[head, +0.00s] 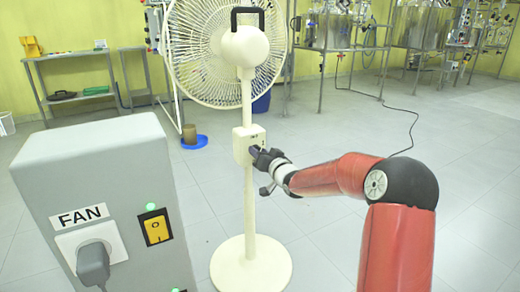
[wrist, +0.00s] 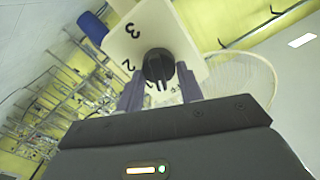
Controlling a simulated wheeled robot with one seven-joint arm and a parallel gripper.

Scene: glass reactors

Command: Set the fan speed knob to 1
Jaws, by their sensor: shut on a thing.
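The white pedestal fan (head: 246,48) stands upright on a round base. Its control box (head: 243,146) is halfway up the pole. My gripper (head: 257,152) reaches it from the right. In the wrist view, the dark round fan speed knob (wrist: 158,66) sits on the white box face (wrist: 140,35), between the two purple-grey fingers of my gripper (wrist: 160,88). The gripper is shut on the knob. The printed numbers 3 and 2 show to the upper left of the knob. The picture does not let me read the knob's setting. In the head view the gripper mostly hides the knob.
A grey box (head: 95,170) labelled FAN, with a plug (head: 92,264) and a yellow switch (head: 156,227), stands at the near left. Shelves (head: 78,85) are behind it. Glass reactors on metal frames (head: 335,30) stand at the back. The floor at right is mostly clear.

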